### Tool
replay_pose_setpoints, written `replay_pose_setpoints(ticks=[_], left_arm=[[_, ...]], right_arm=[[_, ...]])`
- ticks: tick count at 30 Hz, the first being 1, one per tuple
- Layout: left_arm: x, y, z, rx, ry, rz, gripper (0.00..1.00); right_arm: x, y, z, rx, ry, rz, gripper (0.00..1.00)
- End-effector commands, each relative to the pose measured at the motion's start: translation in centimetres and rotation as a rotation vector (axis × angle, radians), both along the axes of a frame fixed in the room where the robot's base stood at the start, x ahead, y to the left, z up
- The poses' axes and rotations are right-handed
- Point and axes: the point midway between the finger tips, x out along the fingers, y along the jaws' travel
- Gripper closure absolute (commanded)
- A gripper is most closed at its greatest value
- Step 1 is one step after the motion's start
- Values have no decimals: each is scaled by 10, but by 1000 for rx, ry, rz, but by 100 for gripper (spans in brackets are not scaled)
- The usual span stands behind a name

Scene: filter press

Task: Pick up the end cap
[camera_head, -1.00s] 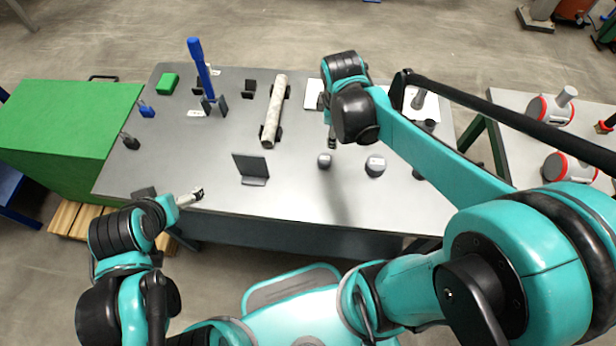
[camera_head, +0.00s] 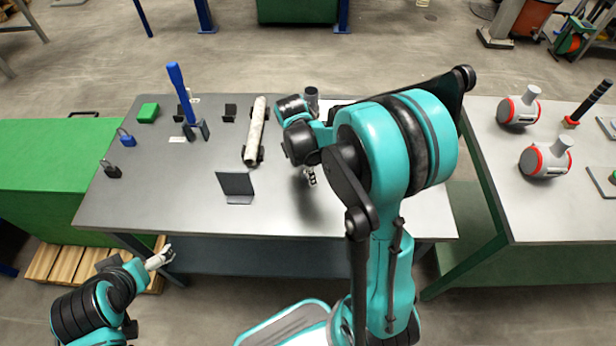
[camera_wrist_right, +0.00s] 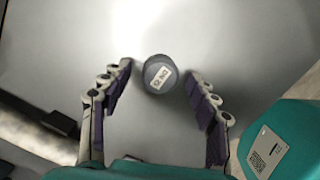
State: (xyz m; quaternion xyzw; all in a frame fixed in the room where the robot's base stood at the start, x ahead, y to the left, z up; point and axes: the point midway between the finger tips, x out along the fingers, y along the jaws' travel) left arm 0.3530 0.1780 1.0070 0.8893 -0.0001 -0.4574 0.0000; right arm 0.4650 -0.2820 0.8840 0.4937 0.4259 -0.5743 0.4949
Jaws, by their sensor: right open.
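A round dark grey cap with a white label (camera_wrist_right: 159,74) lies on the table, seen from above in the right wrist view. I take it for the end cap. My right gripper (camera_wrist_right: 158,82) is open, its two fingers on either side of the cap and apart from it. In the head view the right gripper (camera_head: 310,177) points down over the table, and my arm hides the cap. My left gripper (camera_head: 160,257) is off the table's front left edge, far from the cap. Its jaws are too small to judge.
The grey table (camera_head: 150,205) also holds a pale filter tube (camera_head: 256,130) on black cradles, a black angled plate (camera_head: 236,184), a blue-handled tool (camera_head: 180,92), a green block (camera_head: 148,112) and padlocks (camera_head: 126,139). A second table (camera_head: 480,130) with red-ringed parts stands at right.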

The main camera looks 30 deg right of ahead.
Motion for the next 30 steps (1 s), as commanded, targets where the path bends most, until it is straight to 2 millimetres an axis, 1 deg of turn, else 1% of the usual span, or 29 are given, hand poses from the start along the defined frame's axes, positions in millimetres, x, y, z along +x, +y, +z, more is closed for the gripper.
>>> replay_pose_setpoints(ticks=[1, 2, 8, 11, 12, 14, 25, 30], left_arm=[[0, 0, -5, 0, 0, 0, 0], [0, 0, -5, 0, 0, 0, 0], [0, 0, -3, 0, 0, 0, 0], [0, 0, -3, 0, 0, 0, 0], [0, 0, -3, 0, 0, 0, 0], [0, 0, -3, 0, 0, 0, 0], [0, 0, -3, 0, 0, 0, 0], [0, 0, 4, 0, 0, 0, 0]], right_arm=[[0, -1, -8, 0, 0, -1, 40], [0, -1, -9, 0, 0, -1, 40], [0, -2, -8, 0, 0, -1, 40], [0, -1, -8, 0, 0, -1, 64], [0, -1, -8, 0, 0, -1, 74], [0, -1, -8, 0, 0, -1, 89], [0, -1, -7, 0, -1, -1, 89], [0, -1, 5, 0, -1, -1, 89]])
